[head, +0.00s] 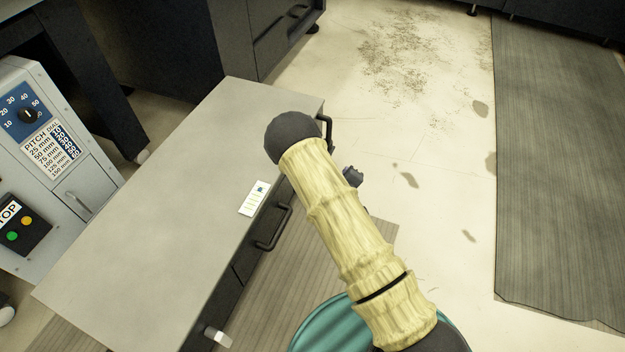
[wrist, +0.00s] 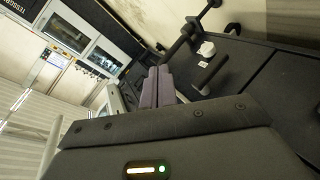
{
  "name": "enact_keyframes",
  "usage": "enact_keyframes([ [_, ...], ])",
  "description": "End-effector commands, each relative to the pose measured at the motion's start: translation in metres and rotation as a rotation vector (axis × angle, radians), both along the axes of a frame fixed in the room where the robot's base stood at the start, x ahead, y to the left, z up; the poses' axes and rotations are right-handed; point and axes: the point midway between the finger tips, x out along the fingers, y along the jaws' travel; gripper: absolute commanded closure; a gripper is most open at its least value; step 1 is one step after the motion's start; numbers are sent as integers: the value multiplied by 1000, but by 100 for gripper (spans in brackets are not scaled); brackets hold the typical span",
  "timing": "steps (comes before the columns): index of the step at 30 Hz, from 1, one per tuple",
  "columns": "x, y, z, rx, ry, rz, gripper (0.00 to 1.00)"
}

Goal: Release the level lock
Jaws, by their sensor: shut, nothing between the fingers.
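No part is marked as a level lock, and I cannot tell which part it is. A small pale lever-like piece (head: 218,336) sticks out from the front of the grey-topped drawer cabinet (head: 150,220) in the head view. A small white piece (wrist: 206,48) shows among dark handles in the wrist view; I cannot tell whether it is the same one. My gripper (wrist: 158,88) is shut and empty in the wrist view, its fingertips apart from the white piece. In the head view my arm mostly hides the gripper, beside the cabinet's front.
Dark handles (head: 274,230) stick out from the cabinet's front. A machine with a pitch dial (head: 28,115) and stop panel (head: 22,225) stands at left. A teal round object (head: 318,325) is below my arm. Open floor (head: 440,200) and a grey mat (head: 560,170) lie at right.

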Motion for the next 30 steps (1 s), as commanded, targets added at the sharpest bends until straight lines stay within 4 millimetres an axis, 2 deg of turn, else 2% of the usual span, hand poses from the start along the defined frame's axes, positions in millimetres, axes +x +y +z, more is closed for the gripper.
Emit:
enact_keyframes([
  [1,-1,7,-19,-52,-31,51,100],
  [3,-1,15,-34,-120,-88,122,100],
  [8,-10,37,-68,-270,-224,298,100],
  [15,-40,71,-108,-445,-422,559,100],
  [20,-51,80,-115,-486,-484,630,100],
  [30,-51,81,-115,-486,-488,634,100],
])
